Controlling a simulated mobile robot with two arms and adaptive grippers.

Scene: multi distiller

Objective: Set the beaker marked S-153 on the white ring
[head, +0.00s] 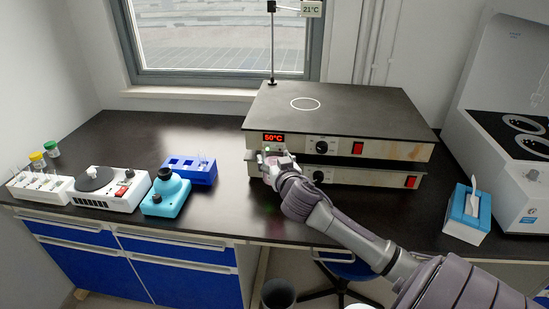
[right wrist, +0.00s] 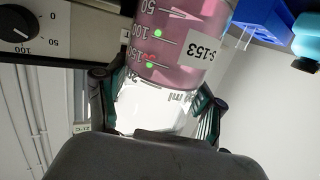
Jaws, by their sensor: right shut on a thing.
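The beaker marked S-153 (right wrist: 180,45) holds pink liquid and shows its label and scale in the right wrist view. My right gripper (right wrist: 153,105) is shut on it, with one finger on each side of the glass. In the head view my right gripper (head: 273,162) is in front of the hot plate's left front corner, and the beaker is mostly hidden there. The white ring (head: 305,103) is on the dark top of the upper hot plate (head: 370,112), behind and above the gripper, and is empty. My left gripper is not in view.
A second hot plate (head: 375,178) sits under the upper one. A stand rod (head: 272,45) rises at the back left of the plate top. A blue rack (head: 190,170) and a cyan device (head: 166,196) stand to the left, a tissue box (head: 467,214) to the right.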

